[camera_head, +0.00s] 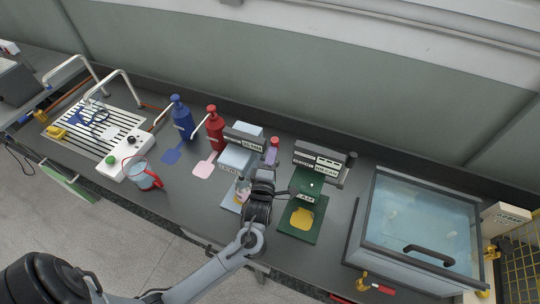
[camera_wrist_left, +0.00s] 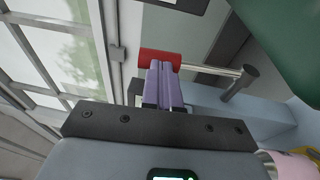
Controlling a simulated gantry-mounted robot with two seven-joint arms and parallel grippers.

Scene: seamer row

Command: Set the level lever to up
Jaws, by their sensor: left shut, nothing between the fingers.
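My left gripper (camera_head: 272,150) reaches in over the blue seamer (camera_head: 238,158) on the bench, its pale purple fingers together and empty. In the left wrist view the shut fingers (camera_wrist_left: 165,68) point at a red lever grip (camera_wrist_left: 160,58), which lies right at their tips. I cannot tell whether they touch. A steel rod (camera_wrist_left: 212,70) runs from the red grip to a dark pivot (camera_wrist_left: 242,80) on the right. In the head view the lever is mostly hidden by my gripper. My right gripper is out of view.
A green seamer (camera_head: 318,160) stands just right of my left gripper. A glass-lidded tank (camera_head: 420,220) fills the right side.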

